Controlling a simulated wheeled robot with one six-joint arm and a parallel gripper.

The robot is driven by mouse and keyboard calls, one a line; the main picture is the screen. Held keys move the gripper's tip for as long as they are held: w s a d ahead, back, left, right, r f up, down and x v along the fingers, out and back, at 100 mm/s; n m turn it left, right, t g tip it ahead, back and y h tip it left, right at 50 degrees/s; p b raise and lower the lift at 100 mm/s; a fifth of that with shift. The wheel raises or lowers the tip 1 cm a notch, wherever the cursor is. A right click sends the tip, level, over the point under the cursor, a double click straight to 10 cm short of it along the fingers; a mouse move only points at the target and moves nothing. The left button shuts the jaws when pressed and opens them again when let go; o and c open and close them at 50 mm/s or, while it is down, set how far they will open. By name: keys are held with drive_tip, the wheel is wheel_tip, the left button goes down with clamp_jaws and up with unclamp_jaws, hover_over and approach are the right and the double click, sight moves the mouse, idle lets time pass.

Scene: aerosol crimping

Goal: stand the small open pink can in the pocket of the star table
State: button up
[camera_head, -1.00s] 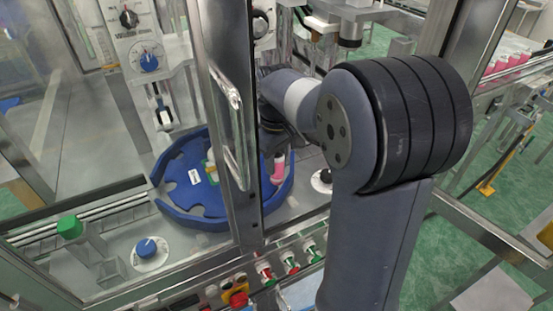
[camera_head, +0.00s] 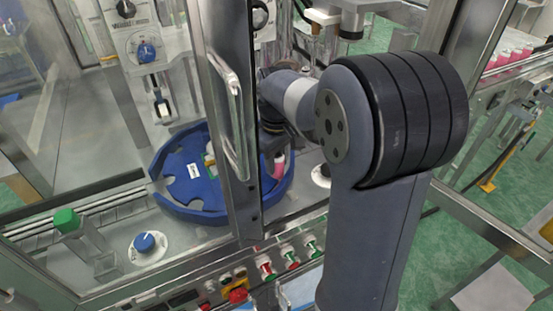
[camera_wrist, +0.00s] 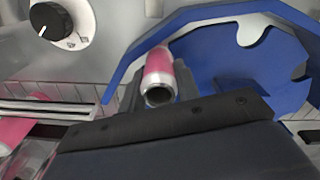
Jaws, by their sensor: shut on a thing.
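The small open pink can (camera_wrist: 160,72) is between the fingers of my gripper (camera_wrist: 160,84) in the wrist view, its open metal mouth facing the camera. My gripper is shut on it. In the head view the pink can (camera_head: 280,166) shows at the right side of the blue star table (camera_head: 188,190), inside its raised rim as seen from here. The star table also fills the right of the wrist view (camera_wrist: 225,55), with rounded pockets along its edge. The can's base is hidden, so I cannot tell whether it touches the pocket floor. The door frame hides part of my gripper.
A steel door frame with a handle (camera_head: 236,110) stands in front of the star table. A black knob on a white dial (camera_wrist: 50,20) is left of the can. Another pink can (camera_wrist: 10,134) shows at the lower left. Buttons (camera_head: 290,258) line the front panel.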

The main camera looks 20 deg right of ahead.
drive_tip(key=shift+f, duration=0.5)
idle(0.3)
drive_tip(key=o, duration=1)
drive_tip(key=shift+o, duration=0.2)
wheel_tip(320, 180, up, 11)
drive_tip(key=shift+f, duration=0.1)
wheel_tip(320, 180, down, 11)
drive_tip(key=shift+r, duration=0.5)
drive_tip(key=shift+b, duration=0.3)
